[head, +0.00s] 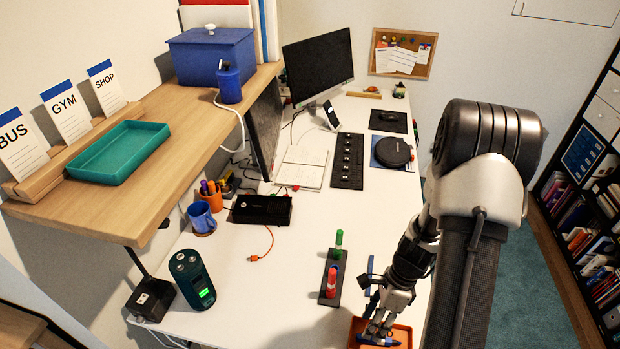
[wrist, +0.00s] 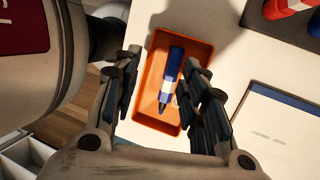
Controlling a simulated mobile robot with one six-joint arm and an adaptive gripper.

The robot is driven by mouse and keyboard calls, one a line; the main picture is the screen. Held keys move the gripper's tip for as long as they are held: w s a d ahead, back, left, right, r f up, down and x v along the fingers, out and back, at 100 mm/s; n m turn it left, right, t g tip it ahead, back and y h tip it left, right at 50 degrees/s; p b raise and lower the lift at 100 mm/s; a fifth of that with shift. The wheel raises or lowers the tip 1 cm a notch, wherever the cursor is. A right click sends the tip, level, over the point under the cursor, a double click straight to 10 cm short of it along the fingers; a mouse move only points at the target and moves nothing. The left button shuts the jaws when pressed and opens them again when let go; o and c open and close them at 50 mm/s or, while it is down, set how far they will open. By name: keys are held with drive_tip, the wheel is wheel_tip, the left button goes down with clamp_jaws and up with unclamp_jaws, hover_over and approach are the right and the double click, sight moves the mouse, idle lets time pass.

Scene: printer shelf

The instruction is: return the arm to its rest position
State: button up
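My arm (head: 465,190) reaches down over the right side of the white desk (head: 230,300). My gripper (head: 380,325) is low over an orange tray (head: 404,335) at the desk's front right. In the wrist view my gripper (wrist: 160,108) is open, its two fingers spread apart to either side of the tray (wrist: 148,122). A blue marker with a white band (wrist: 172,75) lies inside the tray, between the fingers in that view. The marker also shows in the head view (head: 378,341), partly below the fingers. No finger visibly grips it.
A black holder (head: 328,285) with a red (head: 331,280) and a green marker (head: 338,240) stands left of my gripper. A blue-edged card (wrist: 262,125) lies beside the tray. The wooden shelf (head: 195,125) overhangs the desk's left. A dark bookshelf (head: 590,190) stands right.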

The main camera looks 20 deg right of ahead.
drive_tip(key=w+a+r+n+t+h, duration=0.1)
drive_tip(key=a+r+n, duration=0.1)
drive_tip(key=r+n, duration=0.35)
drive_tip(key=w+a+r+n+t+h, duration=0.1)
drive_tip(key=a+r+n, duration=0.2)
drive_tip(key=r, duration=0.6)
drive_tip(key=w+a+r+n+h, duration=0.1)
drive_tip(key=w+a+r+n, duration=0.1)
drive_tip(key=r+n, duration=0.35)
drive_tip(key=s+a+r+n+t, duration=0.2)
drive_tip(key=s+a+r+n, duration=0.1)
drive_tip(key=r, duration=0.4)
drive_tip(key=s+a+r+n+t, duration=0.2)
drive_tip(key=s+a+r+n, duration=0.2)
drive_tip(key=s+r+n, duration=0.2)
drive_tip(key=shift+s+a+r+n+h, duration=0.15)
drive_tip(key=shift+s+r+n+h, duration=0.2)
drive_tip(key=shift+n, duration=0.25)
drive_tip(key=shift+w, duration=0.1)
